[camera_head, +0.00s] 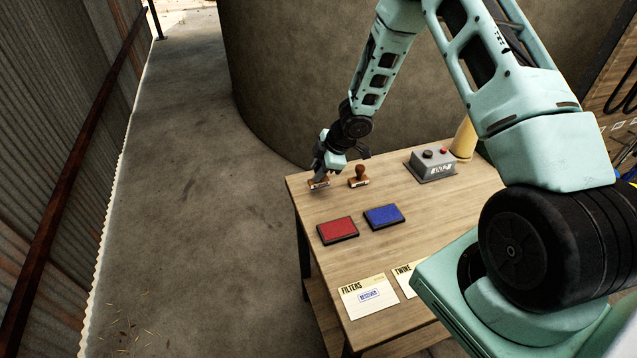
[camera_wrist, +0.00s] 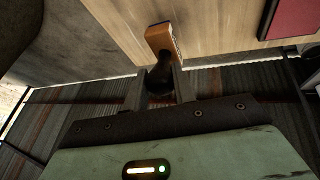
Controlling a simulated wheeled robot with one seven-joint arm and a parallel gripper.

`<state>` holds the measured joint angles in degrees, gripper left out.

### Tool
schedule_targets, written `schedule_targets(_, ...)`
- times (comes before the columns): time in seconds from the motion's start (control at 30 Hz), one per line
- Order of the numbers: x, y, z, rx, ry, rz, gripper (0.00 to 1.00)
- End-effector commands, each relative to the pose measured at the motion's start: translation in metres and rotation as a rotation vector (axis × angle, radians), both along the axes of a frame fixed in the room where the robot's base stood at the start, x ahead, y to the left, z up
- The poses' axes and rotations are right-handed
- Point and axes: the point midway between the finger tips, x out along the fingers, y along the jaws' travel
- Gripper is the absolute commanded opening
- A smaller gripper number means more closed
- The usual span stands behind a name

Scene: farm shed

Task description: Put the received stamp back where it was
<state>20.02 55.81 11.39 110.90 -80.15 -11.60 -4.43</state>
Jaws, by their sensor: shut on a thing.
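My gripper (camera_head: 322,174) is at the back left corner of the wooden table. It is shut on a stamp with a wooden base (camera_head: 319,184). In the wrist view the stamp's orange-brown base (camera_wrist: 162,39) points away from my gripper (camera_wrist: 160,86), and its dark handle is between the two fingers. The base is at or very near the table top; I cannot tell whether it touches. A second stamp (camera_head: 359,177) with a brown knob handle stands upright just to the right. The held stamp's face is hidden, so its wording cannot be read.
A red ink pad (camera_head: 338,230) and a blue ink pad (camera_head: 384,216) lie in front. A FILTERS card (camera_head: 369,296) bears a blue RECEIVED mark; a TWINE card (camera_head: 404,281) is partly hidden. A grey button box (camera_head: 431,166) stands at back right. A large round tank wall (camera_head: 290,80) rises behind.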

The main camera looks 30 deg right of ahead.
Motion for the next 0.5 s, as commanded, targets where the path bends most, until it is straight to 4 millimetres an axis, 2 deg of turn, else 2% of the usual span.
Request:
schedule_targets(0.03,0.0,0.0,-0.009,0.0,0.002,0.001,0.12)
schedule_targets(0.2,0.0,0.001,-0.031,0.001,0.002,0.001,0.12)
schedule_targets(0.5,0.0,0.0,-0.035,0.0,-0.001,0.0,0.12)
